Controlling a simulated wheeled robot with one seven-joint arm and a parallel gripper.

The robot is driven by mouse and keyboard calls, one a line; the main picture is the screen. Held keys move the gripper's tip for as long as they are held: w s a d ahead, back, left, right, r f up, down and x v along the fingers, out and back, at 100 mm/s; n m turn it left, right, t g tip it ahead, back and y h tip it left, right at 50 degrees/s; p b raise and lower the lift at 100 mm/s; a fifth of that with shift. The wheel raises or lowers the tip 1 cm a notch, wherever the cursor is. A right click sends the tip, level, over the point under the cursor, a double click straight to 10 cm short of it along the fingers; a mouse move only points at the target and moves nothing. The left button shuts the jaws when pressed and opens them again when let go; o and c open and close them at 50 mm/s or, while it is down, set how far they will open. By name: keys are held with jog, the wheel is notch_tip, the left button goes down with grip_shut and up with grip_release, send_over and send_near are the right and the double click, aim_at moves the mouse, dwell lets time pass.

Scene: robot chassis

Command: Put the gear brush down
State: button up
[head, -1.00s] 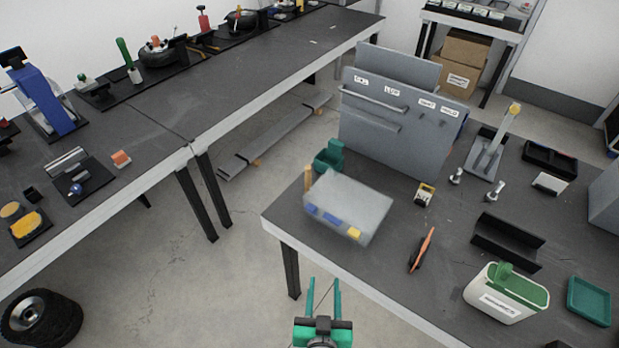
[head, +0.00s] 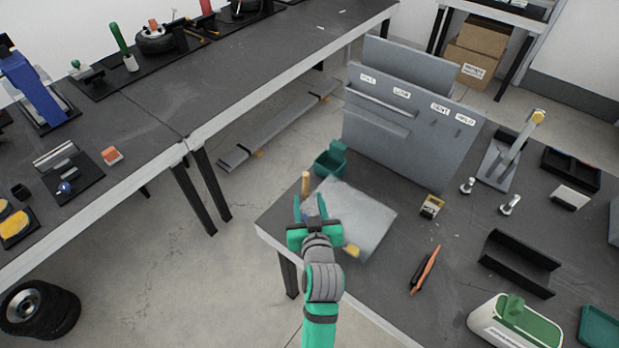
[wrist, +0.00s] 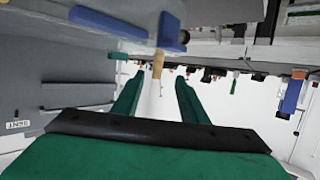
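My gripper (head: 309,205) is open, its two green fingers apart at the front left corner of the right bench. In the wrist view its fingers (wrist: 158,85) also stand apart, with nothing seen clamped between them. An upright wooden handle (head: 306,183) stands beside the translucent box, just beyond the fingertips in the head view. The gripper partly covers the translucent box (head: 365,215) with blue and yellow latches.
A green bin (head: 331,158) and a grey tool panel (head: 405,125) stand behind the box. An orange-and-black tool (head: 425,270), a black tray (head: 518,262) and a white-and-green tub (head: 512,322) lie to the right. Bare bench top (head: 385,285) shows around the orange tool.

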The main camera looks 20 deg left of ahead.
aim_at(306, 183)
jog(key=x, duration=0.4)
jog(key=shift+w+d+r, duration=0.1)
jog(key=shift+w+r, duration=0.05)
jog(key=shift+w+a+f, duration=0.3)
jog(key=shift+w+a, duration=0.25)
jog(key=shift+d+f+x, duration=0.1)
jog(key=shift+d+x, duration=0.1)
jog(key=shift+x, duration=1.15)
jog(key=shift+d+f+x, duration=0.1)
jog(key=shift+d+x, duration=0.05)
jog(key=shift+x, duration=1.2)
jog(key=shift+w, duration=0.1)
jog(key=shift+c, duration=0.6)
grip_shut()
